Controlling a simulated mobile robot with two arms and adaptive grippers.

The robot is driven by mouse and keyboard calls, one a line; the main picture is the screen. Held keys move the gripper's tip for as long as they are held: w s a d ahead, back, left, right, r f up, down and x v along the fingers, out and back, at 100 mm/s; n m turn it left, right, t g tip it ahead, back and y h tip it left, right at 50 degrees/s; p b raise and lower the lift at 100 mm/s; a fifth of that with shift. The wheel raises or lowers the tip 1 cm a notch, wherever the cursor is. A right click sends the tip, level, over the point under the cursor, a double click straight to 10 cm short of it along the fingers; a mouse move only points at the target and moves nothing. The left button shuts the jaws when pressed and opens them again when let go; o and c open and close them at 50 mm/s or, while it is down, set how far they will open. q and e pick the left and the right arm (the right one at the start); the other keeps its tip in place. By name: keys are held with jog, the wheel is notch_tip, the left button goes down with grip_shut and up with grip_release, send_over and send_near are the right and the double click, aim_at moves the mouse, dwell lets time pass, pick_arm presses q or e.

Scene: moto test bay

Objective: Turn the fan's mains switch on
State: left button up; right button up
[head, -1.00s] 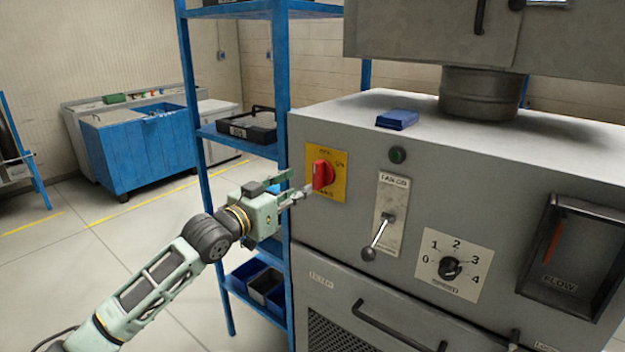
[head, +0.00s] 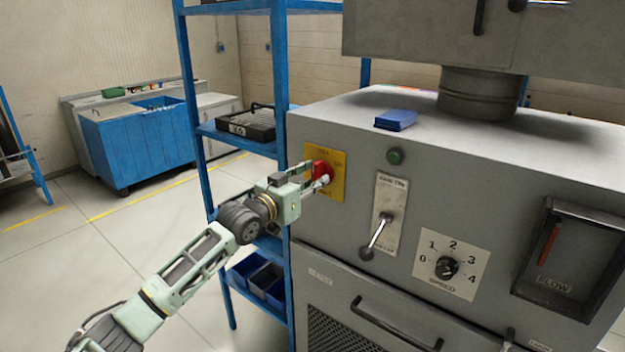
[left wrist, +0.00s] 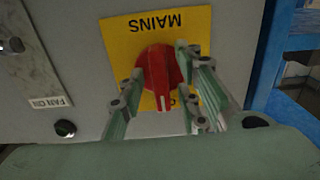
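The mains switch is a red rotary knob (head: 321,170) on a yellow plate (head: 340,177) at the left of the grey cabinet front. In the left wrist view the plate's word MAINS is upside down. There the knob's grip (left wrist: 160,78) points to the picture's bottom, towards the plate edge opposite that word. A letter beside its end is partly hidden. My left gripper (head: 324,178) is at the knob. In the left wrist view its fingers (left wrist: 162,85) stand apart on either side of the grip, with gaps showing. My right gripper is not in view.
A lever (head: 377,235) on the FAN ON plate hangs down, right of the switch. A green button (head: 394,156) and a speed dial (head: 446,267) are nearby. A blue shelf rack (head: 281,110) stands close left of the cabinet. A blue box (head: 396,120) lies on top.

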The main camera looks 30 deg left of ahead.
pick_arm(q)
grip_shut()
jog(key=shift+m, duration=0.4)
jog(key=m, duration=0.3)
jog(key=shift+a, duration=0.1)
jog(key=m, duration=0.3)
jog(key=shift+r+m, duration=0.1)
jog(key=shift+m, duration=0.2)
jog(key=m+p, duration=0.1)
jog(key=m, duration=0.9)
jog(key=shift+p, duration=0.35)
jog(key=shift+m, duration=0.4)
jog(key=shift+o, duration=0.7)
grip_release()
